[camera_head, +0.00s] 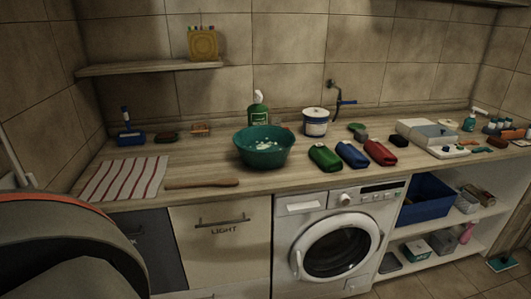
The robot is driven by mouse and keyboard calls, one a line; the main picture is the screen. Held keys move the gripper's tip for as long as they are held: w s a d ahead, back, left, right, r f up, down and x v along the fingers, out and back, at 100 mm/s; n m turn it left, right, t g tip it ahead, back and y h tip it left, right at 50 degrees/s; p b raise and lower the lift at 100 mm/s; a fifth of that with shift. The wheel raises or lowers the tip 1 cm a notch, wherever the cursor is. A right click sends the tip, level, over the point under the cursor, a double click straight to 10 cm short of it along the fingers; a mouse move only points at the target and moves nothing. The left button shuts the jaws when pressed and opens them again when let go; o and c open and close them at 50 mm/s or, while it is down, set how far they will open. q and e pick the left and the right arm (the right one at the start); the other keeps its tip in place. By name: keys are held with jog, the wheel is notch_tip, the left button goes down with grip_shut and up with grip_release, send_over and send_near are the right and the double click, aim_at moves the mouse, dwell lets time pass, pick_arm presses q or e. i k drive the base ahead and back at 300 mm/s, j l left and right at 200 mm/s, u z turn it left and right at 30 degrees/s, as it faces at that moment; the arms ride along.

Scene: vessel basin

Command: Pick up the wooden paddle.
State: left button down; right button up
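The wooden paddle (202,184) lies flat near the front edge of the wooden counter (230,200). It is brown and long, with its length running left to right. It lies between the striped cloth and the green basin, apart from both. Neither of my grippers shows in the head view, and nothing visible touches the paddle.
A red-and-white striped cloth (124,178) lies left of the paddle. A green basin (264,160) stands behind it to the right. Green, blue and red pouches (352,154) lie farther right. A washing machine (328,244) and drawer front (222,245) are below the counter.

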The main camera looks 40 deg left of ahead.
aim_at(233, 181)
jog(key=u, duration=1.7)
